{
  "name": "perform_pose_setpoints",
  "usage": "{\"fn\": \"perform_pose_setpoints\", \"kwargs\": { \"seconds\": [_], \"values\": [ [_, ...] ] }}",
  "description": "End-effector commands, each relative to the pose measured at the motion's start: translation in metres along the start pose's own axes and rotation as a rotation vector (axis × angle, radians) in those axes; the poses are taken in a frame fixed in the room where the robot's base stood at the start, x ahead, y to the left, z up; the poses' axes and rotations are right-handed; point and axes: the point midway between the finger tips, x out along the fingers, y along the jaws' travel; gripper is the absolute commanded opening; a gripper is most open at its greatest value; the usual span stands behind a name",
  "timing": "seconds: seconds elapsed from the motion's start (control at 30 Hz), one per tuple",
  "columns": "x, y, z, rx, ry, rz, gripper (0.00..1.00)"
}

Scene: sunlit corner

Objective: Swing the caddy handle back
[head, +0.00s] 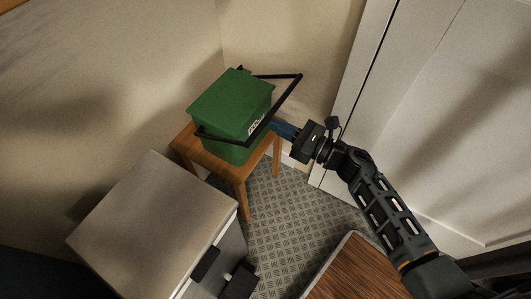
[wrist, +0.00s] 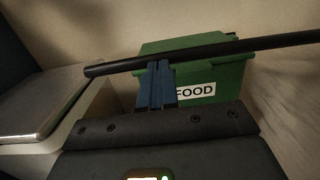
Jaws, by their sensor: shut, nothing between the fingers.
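The green caddy (head: 228,108) stands on a small wooden stool in the corner, lid closed. It also shows in the wrist view (wrist: 222,75), with a white "FOOD" label partly hidden. Its black handle (head: 287,98) is swung out to the front right of the caddy, toward my arm. In the wrist view the handle bar (wrist: 215,50) crosses in front of the caddy. My gripper (head: 272,125) has blue fingers, shut and empty, beside the handle's lower arm. In the wrist view the fingertips (wrist: 158,66) reach up to the bar; I cannot tell whether they touch it.
The wooden stool (head: 242,192) stands against the walls. A pale cabinet (head: 155,215) is close at the front left. A wooden tabletop (head: 358,270) is at the bottom. White doors (head: 420,110) are at the right. Patterned floor (head: 280,220) lies open between them.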

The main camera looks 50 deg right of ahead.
Motion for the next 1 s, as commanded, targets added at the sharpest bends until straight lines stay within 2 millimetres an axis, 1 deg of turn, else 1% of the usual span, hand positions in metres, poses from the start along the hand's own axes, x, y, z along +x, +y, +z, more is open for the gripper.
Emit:
{"fn": "perform_pose_setpoints", "kwargs": {
  "seconds": [0.03, 0.33, 0.57, 0.77, 0.9, 1.0],
  "values": [
    [0.004, 0.001, 0.018, -0.003, 0.028, 0.004, 0.00],
    [0.025, 0.001, 0.052, -0.003, 0.199, 0.003, 0.00],
    [0.047, 0.001, 0.077, 0.000, 0.192, 0.002, 0.00],
    [0.077, 0.001, 0.103, 0.000, 0.191, 0.003, 0.00],
    [0.103, 0.001, 0.120, -0.001, 0.189, 0.003, 0.00],
    [0.122, 0.000, 0.128, 0.000, 0.190, 0.001, 0.00]
  ]
}}
